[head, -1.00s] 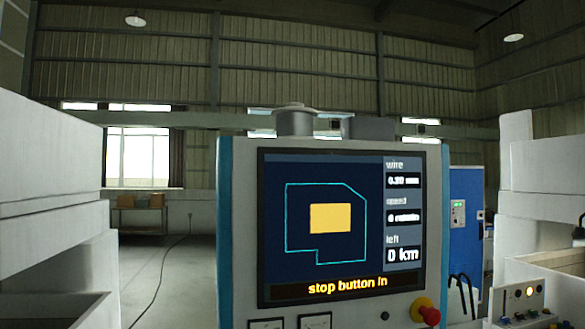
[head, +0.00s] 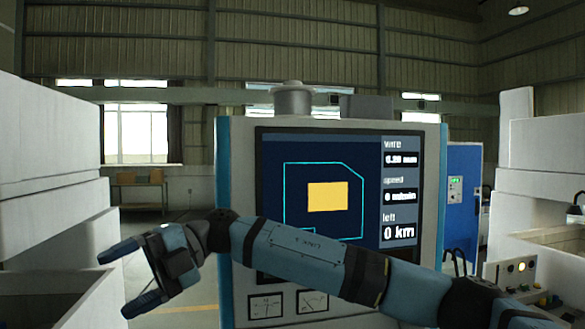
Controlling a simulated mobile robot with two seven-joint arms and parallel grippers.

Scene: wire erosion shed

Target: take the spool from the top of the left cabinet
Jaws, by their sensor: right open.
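A grey metal spool (head: 292,98) with a flanged top stands upright on top of the cabinet (head: 229,200) that carries the screen, left of a grey box. My right arm crosses in front of this cabinet from the lower right. My right gripper (head: 117,277) is at the lower left of the view, open and empty, pointing left. It is well below and to the left of the spool and apart from it. My left gripper is not in view.
A grey box (head: 367,106) sits on the cabinet top right of the spool. The screen (head: 300,147) faces me. White machine bodies flank both sides (head: 45,150). A blue cabinet (head: 463,200) stands behind at right. Open floor shows left of the screen cabinet.

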